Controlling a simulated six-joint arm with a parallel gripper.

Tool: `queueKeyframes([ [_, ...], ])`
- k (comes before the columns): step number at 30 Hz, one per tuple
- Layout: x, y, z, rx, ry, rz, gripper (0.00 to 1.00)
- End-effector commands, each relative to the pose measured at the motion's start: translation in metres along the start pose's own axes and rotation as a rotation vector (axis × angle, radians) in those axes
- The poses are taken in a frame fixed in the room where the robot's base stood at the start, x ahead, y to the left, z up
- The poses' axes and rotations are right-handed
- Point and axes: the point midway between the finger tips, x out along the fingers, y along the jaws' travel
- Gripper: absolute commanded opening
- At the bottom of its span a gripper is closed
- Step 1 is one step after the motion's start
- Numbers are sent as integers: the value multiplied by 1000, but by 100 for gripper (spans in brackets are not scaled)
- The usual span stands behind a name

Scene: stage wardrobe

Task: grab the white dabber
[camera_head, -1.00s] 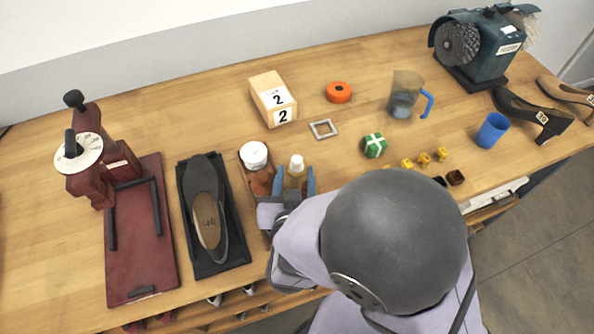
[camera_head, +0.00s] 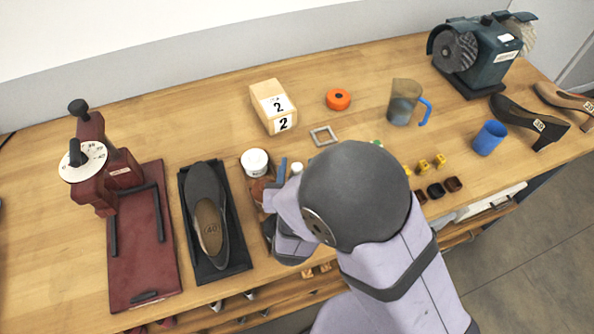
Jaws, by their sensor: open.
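A small bottle with a white cap (camera_head: 297,168), which seems to be the white dabber, stands by the right end of a small brown tray. Only its cap shows, as my arm hides the rest. My gripper (camera_head: 284,176) is open beside it, with one blue finger visible just left of the cap. The other finger is hard to make out, and I cannot tell whether the bottle is between the fingers. A round jar with a white lid (camera_head: 255,161) stands just left of my gripper.
A black mat with a dark shoe (camera_head: 209,215) and a red stand (camera_head: 143,240) lie to the left. A wooden block (camera_head: 272,106), square frame (camera_head: 323,135) and orange roll (camera_head: 338,99) are behind. A jug (camera_head: 403,102), blue cup (camera_head: 489,137) and grinder (camera_head: 480,55) are right.

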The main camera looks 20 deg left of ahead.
Motion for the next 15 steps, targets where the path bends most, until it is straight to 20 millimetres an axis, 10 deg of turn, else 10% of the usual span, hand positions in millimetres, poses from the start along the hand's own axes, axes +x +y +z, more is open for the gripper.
queueKeyframes([
  [5, 0, 0, 0, 0, 0, 0, 42],
  [11, 0, 0, 0, 0, 0, 0, 0],
  [15, 0, 0, 0, 0, 0, 0, 0],
])
